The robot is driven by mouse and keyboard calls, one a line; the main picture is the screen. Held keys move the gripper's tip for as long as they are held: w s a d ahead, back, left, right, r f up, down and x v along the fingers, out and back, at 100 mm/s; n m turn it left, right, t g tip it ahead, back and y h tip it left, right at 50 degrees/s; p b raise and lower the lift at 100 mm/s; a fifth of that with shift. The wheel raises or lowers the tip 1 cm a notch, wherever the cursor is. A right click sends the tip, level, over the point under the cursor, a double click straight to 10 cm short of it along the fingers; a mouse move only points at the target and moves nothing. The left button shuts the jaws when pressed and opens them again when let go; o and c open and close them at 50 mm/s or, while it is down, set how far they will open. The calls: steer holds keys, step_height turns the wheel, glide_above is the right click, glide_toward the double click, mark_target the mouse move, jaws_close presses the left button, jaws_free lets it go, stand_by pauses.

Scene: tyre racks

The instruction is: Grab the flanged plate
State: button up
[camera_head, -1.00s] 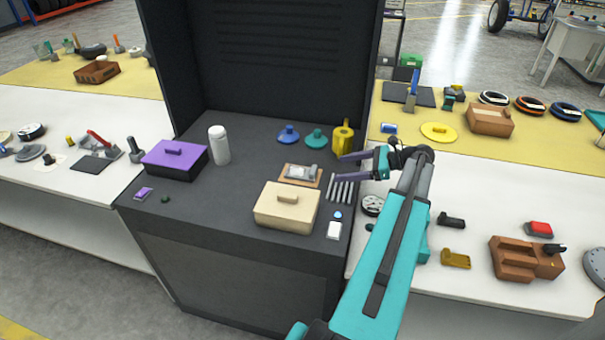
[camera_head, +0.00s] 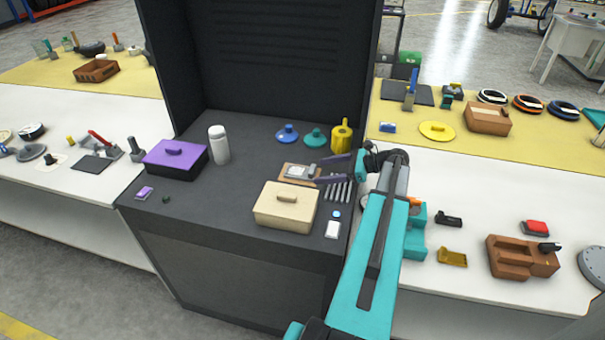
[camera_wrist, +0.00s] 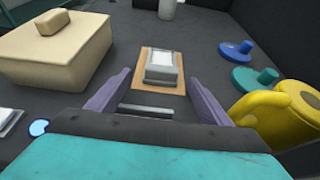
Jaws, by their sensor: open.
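A grey block-like piece with a pale top (camera_head: 297,172) lies on a brown board (camera_head: 285,177) on the dark bench; I take it for the flanged plate. In the wrist view the grey piece (camera_wrist: 160,62) and the board's rim (camera_wrist: 150,85) are straight ahead. My gripper (camera_head: 320,170) is open and empty, just right of the piece, its purple fingers reaching over the board's right side. In the wrist view my gripper (camera_wrist: 160,78) has one finger each side of the board's near end. Contact cannot be told.
A beige lidded box (camera_head: 286,206) stands in front of the board. A yellow can (camera_head: 342,137), a teal knobbed disc (camera_head: 315,138) and a blue one (camera_head: 287,135) are behind. Several metal rods (camera_head: 338,188) lie under the gripper. A white bottle (camera_head: 219,145) stands left.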

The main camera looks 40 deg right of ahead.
mark_target(315, 171)
steer(key=x, duration=0.1)
steer(key=p+x, duration=0.2)
steer(key=x, duration=0.1)
steer(key=shift+w+r, duration=0.15)
steer(key=shift+r, duration=0.15)
steer(key=shift+w+a+f, duration=0.25)
steer(key=shift+w+f, duration=0.05)
steer(key=shift+w, duration=0.1)
steer(key=shift+c, duration=0.5)
steer(key=c, duration=1.4)
steer(key=shift+r, duration=0.15)
steer(key=shift+r+b, duration=1.25)
steer(key=shift+r, duration=3.65)
